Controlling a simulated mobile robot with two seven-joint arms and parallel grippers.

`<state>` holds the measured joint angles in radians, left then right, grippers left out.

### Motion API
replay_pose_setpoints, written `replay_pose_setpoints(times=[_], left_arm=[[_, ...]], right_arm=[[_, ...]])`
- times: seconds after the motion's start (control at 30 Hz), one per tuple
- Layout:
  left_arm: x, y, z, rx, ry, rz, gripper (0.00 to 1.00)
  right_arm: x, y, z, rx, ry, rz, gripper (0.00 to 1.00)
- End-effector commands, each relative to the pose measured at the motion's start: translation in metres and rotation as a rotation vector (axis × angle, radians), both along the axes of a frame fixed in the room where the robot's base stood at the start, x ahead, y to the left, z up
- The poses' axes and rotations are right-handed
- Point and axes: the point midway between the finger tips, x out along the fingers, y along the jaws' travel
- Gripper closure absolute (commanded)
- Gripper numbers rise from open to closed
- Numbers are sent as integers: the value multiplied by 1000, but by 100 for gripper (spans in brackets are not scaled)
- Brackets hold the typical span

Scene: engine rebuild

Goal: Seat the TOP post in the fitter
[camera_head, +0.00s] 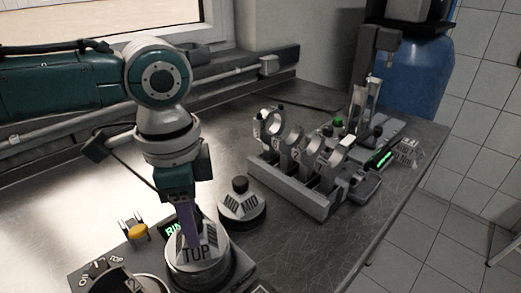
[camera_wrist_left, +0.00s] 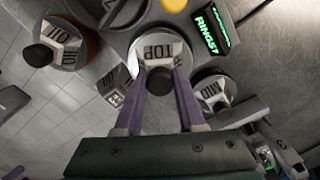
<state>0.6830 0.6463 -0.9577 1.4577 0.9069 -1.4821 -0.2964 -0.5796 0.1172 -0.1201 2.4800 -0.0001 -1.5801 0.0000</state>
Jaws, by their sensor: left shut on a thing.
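The TOP post (camera_head: 197,256) is a pale metal piece with a black "TOP" label, at the lower middle of the head view. My left gripper (camera_head: 190,222) points down at it. In the left wrist view, the purple fingers of the left gripper (camera_wrist_left: 160,90) are shut on the black knob of the TOP post (camera_wrist_left: 158,48). The fitter (camera_head: 92,258) is a grey unit with a dial and a green-lit "RINGS" display. The post stands over the round part of the fitter; whether it is fully down in it I cannot tell. My right gripper is not in view.
A MID post (camera_head: 241,207) stands on the bench close right of the fitter. A grey rack (camera_head: 300,190) with several ring-ended rods stands further back right. Another knobbed post (camera_wrist_left: 65,45) is at left in the wrist view. Bare bench lies between.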

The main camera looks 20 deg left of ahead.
Motion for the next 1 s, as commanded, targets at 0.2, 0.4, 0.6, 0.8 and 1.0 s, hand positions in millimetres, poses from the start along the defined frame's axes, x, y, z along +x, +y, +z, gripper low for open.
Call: replay_pose_setpoints(times=[0.2, 0.4, 0.6, 0.8, 1.0], left_arm=[[0, 0, 0, 0, -1, 0, 100], [0, 0, -2, 0, -1, 0, 100], [1, 0, -5, -1, -2, 0, 100], [1, 0, -8, -1, -2, 0, 100], [1, 0, -11, 0, -3, 0, 100]], right_arm=[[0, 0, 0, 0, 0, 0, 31], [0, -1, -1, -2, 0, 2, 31], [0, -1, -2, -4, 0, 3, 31], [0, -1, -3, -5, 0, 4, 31], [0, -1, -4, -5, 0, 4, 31]])
